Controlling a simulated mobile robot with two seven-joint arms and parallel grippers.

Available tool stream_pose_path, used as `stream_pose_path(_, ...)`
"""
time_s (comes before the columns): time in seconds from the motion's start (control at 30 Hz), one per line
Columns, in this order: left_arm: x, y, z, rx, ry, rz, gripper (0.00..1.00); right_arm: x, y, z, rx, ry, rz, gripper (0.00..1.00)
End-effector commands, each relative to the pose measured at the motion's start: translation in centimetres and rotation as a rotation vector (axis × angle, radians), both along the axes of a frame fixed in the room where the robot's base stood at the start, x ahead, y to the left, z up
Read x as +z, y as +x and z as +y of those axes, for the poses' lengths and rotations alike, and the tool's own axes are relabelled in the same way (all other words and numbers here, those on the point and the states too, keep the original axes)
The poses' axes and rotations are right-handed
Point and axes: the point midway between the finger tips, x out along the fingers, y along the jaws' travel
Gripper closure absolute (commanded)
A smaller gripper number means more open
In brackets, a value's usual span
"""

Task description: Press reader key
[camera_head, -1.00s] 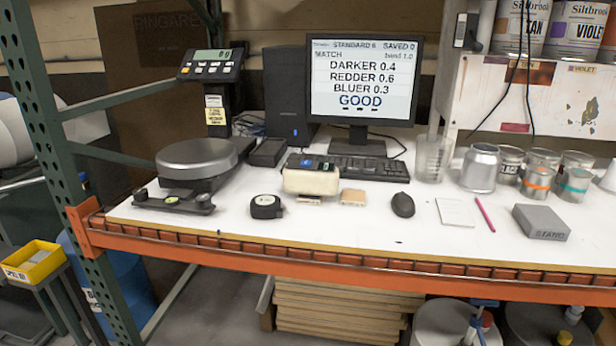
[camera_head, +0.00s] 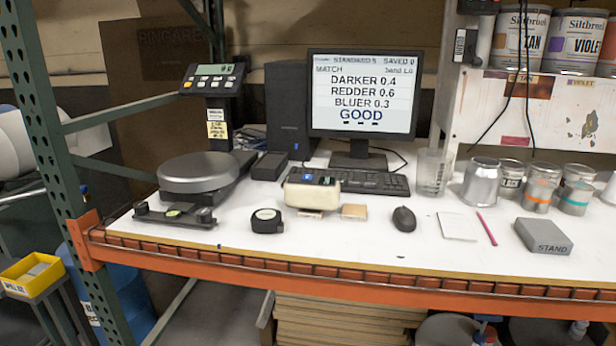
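The reader (camera_head: 311,199) looks to be the cream, rounded device near the middle of the bench. Its dark top carries a blue key (camera_head: 307,177) and a green key (camera_head: 326,181). It rests over small light tiles (camera_head: 354,211), one partly beneath its front. The monitor (camera_head: 360,93) behind it reads MATCH, DARKER 0.4, REDDER 0.6, BLUER 0.3 and GOOD. Neither of my grippers is in view, and nothing touches the reader.
A scale (camera_head: 198,174) stands left of the reader, with a tape measure (camera_head: 267,220) in front. A keyboard (camera_head: 362,182) lies close behind; a mouse (camera_head: 404,218) and grey STAND block (camera_head: 543,236) are right. The bench (camera_head: 350,250) front is mostly clear, with an orange edge beam (camera_head: 300,281).

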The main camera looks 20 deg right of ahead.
Motion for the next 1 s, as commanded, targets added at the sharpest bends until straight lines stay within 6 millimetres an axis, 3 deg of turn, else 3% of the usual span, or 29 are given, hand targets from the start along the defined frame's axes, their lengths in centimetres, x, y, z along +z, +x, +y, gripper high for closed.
stream_pose_path(0.07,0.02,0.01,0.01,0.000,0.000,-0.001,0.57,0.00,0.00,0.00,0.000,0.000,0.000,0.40)
stream_pose_path(0.7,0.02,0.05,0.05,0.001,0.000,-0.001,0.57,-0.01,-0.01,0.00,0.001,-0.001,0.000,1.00)
stream_pose_path(1.0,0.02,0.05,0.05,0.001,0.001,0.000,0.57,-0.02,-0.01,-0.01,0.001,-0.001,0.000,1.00)
